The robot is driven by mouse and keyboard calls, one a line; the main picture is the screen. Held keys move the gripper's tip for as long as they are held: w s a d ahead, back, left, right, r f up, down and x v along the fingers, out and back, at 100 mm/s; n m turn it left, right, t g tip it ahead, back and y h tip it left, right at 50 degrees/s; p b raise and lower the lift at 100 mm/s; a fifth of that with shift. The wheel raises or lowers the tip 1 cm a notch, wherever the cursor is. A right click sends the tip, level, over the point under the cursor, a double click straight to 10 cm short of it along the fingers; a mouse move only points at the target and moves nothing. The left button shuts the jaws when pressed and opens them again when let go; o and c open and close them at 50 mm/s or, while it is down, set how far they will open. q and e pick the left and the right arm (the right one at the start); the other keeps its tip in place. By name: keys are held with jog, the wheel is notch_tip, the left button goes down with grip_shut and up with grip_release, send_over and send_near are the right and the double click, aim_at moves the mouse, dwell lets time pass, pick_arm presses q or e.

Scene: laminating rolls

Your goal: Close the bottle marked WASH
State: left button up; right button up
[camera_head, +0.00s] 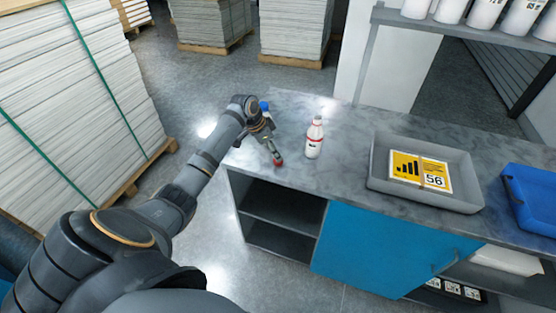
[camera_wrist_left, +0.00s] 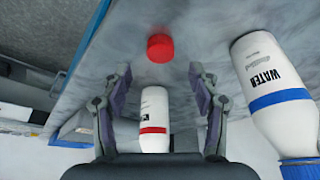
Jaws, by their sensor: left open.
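A white bottle with red bands (camera_head: 314,140) stands upright on the grey counter; its label is too small to read. In the left wrist view this bottle (camera_wrist_left: 154,108) shows between the finger outlines, its lower picture end hidden by my gripper. A red cap (camera_wrist_left: 160,48) lies on the counter just beyond the fingertips; in the head view the cap (camera_head: 279,161) is at the fingertips. My left gripper (camera_wrist_left: 160,75) is open and empty, pointing down at the cap. In the head view the gripper (camera_head: 274,154) is left of the bottle, apart from it. My right gripper is not visible.
A WATER bottle (camera_wrist_left: 263,75) with a blue band and blue cap stands close beside my left gripper; its cap (camera_head: 264,106) shows behind the wrist. A grey tray (camera_head: 385,180) with a yellow sign and a blue bin (camera_head: 530,205) are on the right.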

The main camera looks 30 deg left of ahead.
pick_arm(q)
jog(key=p+x, duration=0.1)
jog(key=x, duration=0.3)
jog(key=shift+f, duration=0.4)
jog(key=shift+s, duration=0.1)
jog(key=c, duration=0.9)
